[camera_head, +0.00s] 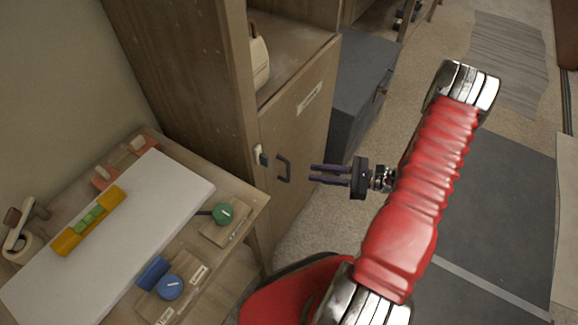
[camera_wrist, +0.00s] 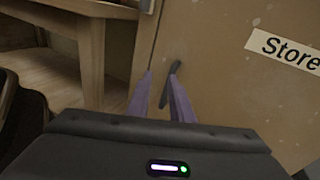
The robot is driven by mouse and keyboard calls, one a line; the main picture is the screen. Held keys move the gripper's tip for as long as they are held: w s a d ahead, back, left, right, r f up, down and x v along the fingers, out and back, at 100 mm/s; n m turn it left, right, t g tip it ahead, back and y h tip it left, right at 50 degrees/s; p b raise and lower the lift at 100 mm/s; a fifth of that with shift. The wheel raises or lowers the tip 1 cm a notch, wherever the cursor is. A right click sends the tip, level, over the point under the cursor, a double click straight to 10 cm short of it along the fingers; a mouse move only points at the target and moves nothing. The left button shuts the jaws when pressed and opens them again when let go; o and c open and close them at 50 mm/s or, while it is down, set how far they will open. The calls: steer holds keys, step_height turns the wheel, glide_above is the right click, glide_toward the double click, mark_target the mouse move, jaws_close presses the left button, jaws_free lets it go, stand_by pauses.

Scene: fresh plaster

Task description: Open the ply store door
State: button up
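The ply store door (camera_head: 300,125) is a tan wooden cabinet door with a white label and appears shut. In the wrist view the door (camera_wrist: 225,75) shows a label reading "Store". Its dark bar handle (camera_head: 284,168) is near the door's left edge; it also shows in the wrist view (camera_wrist: 169,84). My gripper (camera_head: 313,174) is open and empty, its purple fingers pointing at the handle, with a small gap before it. In the wrist view the handle appears between the fingertips (camera_wrist: 161,76), nearer the right one.
A workbench (camera_head: 235,190) with a white board (camera_head: 130,240), a yellow level (camera_head: 68,240) and knobs stands at left. A dark grey box (camera_head: 360,80) stands beyond the door. A beige jug (camera_head: 259,60) is on the cabinet shelf. Floor right of the door is mostly clear.

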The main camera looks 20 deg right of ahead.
mark_target(288, 167)
steer(key=d+f+m+t, duration=0.1)
steer(key=f+m+t, duration=0.1)
steer(key=d+f+m+h, duration=0.1)
steer(key=f, duration=0.1)
steer(key=shift+s+d+t, duration=0.35)
steer(key=shift+t, duration=0.05)
steer(key=shift+a, duration=0.1)
steer(key=x, duration=1.3)
steer(key=shift+w+a, duration=0.2)
steer(key=shift+w, duration=0.1)
steer(key=shift+c, duration=0.3)
jaws_close()
